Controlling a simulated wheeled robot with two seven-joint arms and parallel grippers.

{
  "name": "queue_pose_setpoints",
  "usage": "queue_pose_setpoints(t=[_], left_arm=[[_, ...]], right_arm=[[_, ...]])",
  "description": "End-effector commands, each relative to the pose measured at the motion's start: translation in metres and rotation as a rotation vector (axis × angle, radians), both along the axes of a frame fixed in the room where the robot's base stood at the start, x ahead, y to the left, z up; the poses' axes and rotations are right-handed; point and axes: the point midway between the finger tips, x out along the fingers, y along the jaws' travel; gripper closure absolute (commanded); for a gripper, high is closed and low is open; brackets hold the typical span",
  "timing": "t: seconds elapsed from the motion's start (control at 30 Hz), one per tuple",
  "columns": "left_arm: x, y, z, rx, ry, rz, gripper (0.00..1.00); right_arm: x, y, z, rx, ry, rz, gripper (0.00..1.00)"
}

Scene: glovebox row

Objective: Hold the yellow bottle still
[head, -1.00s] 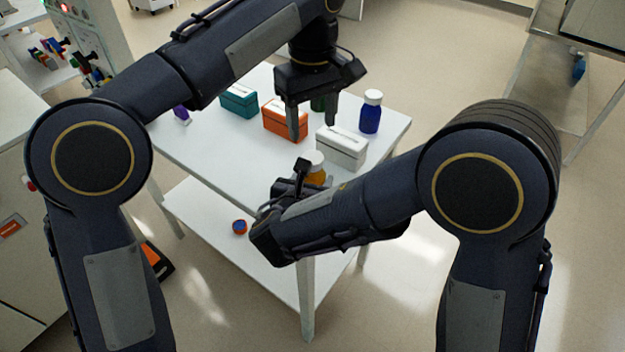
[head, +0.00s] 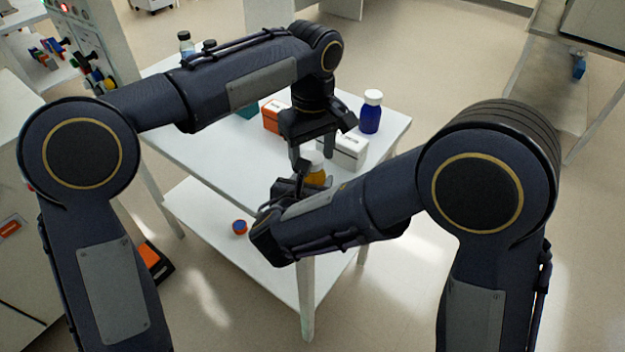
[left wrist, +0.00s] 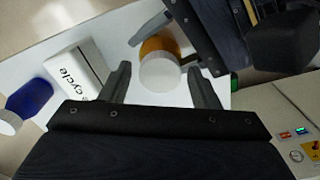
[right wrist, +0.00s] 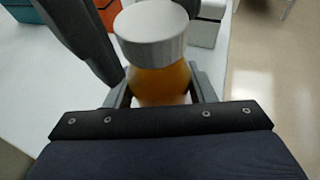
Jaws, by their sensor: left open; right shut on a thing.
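The yellow bottle (head: 315,176) is amber-yellow with a white cap and stands near the table's front edge. In the right wrist view the bottle (right wrist: 160,82) is upright between the fingers of my right gripper (right wrist: 160,92), which is shut on its body. Its lower part is hidden there. My left gripper (head: 312,160) is open and points down above the bottle. In the left wrist view the white cap (left wrist: 160,74) lies between the spread fingers of my left gripper (left wrist: 162,84), with space visible on the left side.
A white box (head: 348,151) with lettering and a blue bottle (head: 371,113) stand behind on the white table (head: 215,155). An orange box (head: 272,118) is partly hidden by my left arm. A small blue-and-red item (head: 239,227) lies on the lower shelf.

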Motion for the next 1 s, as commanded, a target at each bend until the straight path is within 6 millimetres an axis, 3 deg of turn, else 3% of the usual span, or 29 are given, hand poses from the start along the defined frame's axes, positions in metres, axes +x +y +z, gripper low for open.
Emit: queue_pose_setpoints(t=[0.07, 0.4, 0.57, 0.67, 1.0], left_arm=[[0.0000, -0.0001, 0.0001, 0.000, 0.000, 0.000, 0.44], [0.0000, -0.0001, 0.0004, 0.000, 0.000, 0.000, 0.89], [-0.0001, -0.0002, 0.0004, 0.000, 0.000, -0.063, 0.90], [-0.0001, -0.0002, 0.0003, 0.000, 0.000, -0.237, 0.90], [-0.0002, -0.0005, -0.0004, -0.001, 0.000, -1.137, 0.90]], right_arm=[[0.0000, 0.0001, 0.0002, 0.000, -0.001, 0.000, 1.00], [0.0000, 0.0001, 0.0002, 0.000, -0.001, 0.000, 1.00], [0.0001, 0.0001, 0.0002, 0.000, -0.001, 0.000, 1.00], [0.0000, 0.0001, 0.0002, 0.000, -0.001, 0.000, 1.00], [0.0000, 0.0001, 0.0002, 0.000, 0.000, 0.000, 1.00]])
